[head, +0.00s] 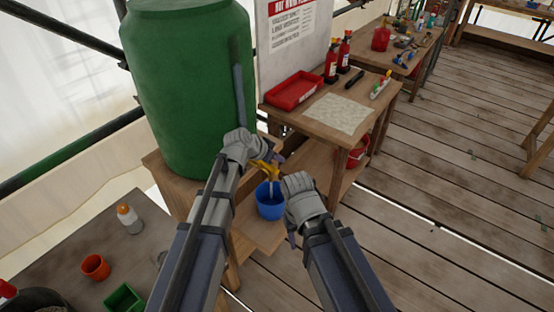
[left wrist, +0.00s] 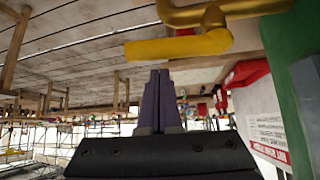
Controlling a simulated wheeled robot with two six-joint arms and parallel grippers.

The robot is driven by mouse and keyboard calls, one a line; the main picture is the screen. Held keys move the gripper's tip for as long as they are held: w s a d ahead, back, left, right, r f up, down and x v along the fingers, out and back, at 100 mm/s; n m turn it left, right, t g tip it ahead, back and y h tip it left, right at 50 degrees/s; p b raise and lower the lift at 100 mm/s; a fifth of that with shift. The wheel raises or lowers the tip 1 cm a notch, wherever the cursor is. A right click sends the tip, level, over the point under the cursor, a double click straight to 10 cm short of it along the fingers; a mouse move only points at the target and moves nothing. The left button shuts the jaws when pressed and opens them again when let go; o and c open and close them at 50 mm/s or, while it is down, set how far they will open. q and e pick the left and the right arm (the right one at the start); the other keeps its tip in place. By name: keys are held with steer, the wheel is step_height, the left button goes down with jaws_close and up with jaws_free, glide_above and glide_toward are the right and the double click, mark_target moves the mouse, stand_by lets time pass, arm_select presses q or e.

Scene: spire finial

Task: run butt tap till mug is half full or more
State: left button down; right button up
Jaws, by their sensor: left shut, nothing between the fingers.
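The green butt (head: 185,85) stands on a wooden stand at the left. Its yellow tap (head: 265,169) sticks out low on the right side; it also shows large in the left wrist view (left wrist: 180,47). A blue mug (head: 270,209) stands upright on a low wooden shelf under the tap. A pale streak, seemingly water, runs from the tap into the mug; the level is unclear. My left gripper (head: 278,158) is shut and empty, its fingertips (left wrist: 160,75) close beside the tap. My right gripper (head: 291,240) is just right of the mug; its fingers are mostly hidden.
A wooden table (head: 370,92) at the back holds a red tray (head: 294,91), a paper sheet and red bottles. A grey bench (head: 60,245) at lower left holds an orange cup (head: 95,267) and a green box (head: 124,299).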

mark_target(269, 168)
arm_select(q)
steer(key=shift+s+a, duration=0.8)
steer(key=shift+s, duration=0.2)
steer(key=shift+f, duration=0.1)
steer(key=shift+s+a+m+g+h, duration=0.2)
steer(key=shift+a+m+g+h, duration=0.15)
steer(key=shift+m, duration=0.45)
steer(key=shift+s+a+m+g+h, duration=0.25)
steer(key=shift+m+g+h, duration=0.25)
steer(key=shift+m, duration=0.3)
steer(key=shift+s+a+m+g+h, duration=0.25)
steer(key=shift+a+m+g, duration=0.6)
steer(key=shift+a+m, duration=0.4)
steer(key=shift+s+a+m+g+h, duration=0.2)
steer(key=shift+a+m+g, duration=0.7)
steer(key=shift+a, duration=0.55)
steer(key=shift+w+a, duration=0.1)
steer(key=shift+a, duration=0.15)
